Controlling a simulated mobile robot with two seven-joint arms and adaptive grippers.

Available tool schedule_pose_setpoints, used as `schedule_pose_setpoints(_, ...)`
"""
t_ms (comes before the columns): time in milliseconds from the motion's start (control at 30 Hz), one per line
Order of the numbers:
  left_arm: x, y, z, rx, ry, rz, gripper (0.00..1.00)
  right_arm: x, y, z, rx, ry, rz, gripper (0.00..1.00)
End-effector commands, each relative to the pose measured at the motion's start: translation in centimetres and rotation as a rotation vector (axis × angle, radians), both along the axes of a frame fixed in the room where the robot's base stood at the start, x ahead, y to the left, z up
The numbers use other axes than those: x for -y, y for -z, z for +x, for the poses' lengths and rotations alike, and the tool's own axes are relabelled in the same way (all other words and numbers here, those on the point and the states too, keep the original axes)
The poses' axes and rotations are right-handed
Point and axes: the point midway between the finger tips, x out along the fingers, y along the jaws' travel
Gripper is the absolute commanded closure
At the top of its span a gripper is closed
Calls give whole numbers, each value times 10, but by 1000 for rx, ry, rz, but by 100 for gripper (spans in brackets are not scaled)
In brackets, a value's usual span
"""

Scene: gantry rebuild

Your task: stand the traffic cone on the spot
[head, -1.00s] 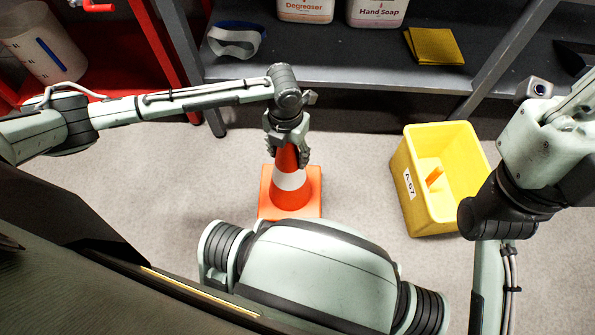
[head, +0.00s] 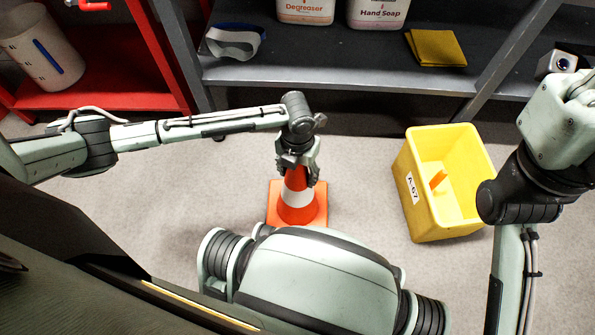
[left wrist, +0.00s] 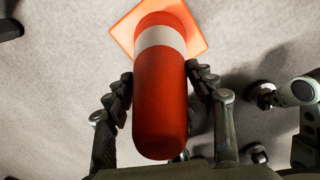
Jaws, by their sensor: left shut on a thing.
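The orange traffic cone (head: 297,198) has a white band and a square orange base. It is upright low over the grey floor, left of the yellow bin; I cannot tell whether its base touches the floor. My left gripper (head: 298,165) is shut on the cone's upper part from above. In the left wrist view the cone (left wrist: 160,90) lies between the two fingers (left wrist: 160,92), with its base away from the gripper. No marked spot shows on the visible floor; part of it is hidden by the cone and my own body. My right arm shows at the right, its gripper out of view.
A yellow bin (head: 415,205) labelled A-67, with an orange item inside, stands right of the cone. Behind is a grey shelf (head: 330,75) with bottles, goggles and a yellow cloth. A red shelf (head: 110,98) stands at the left. Floor (head: 350,170) between cone and bin is clear.

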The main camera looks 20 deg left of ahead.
Motion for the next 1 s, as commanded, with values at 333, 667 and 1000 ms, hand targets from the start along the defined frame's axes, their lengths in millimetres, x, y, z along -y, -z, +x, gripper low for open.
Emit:
schedule_pose_setpoints(333, 0, 1, 0, 0, 0, 0, 24, 0, 1, 0, -4, 1, 1, 100)
schedule_pose_setpoints(667, 0, -16, 1, 2, 1, -1, 24, 0, -5, 0, -2, 0, 3, 100)
schedule_pose_setpoints(1000, 0, -88, 1, 3, 0, 0, 24, 0, 0, 6, -129, 3, 28, 100)
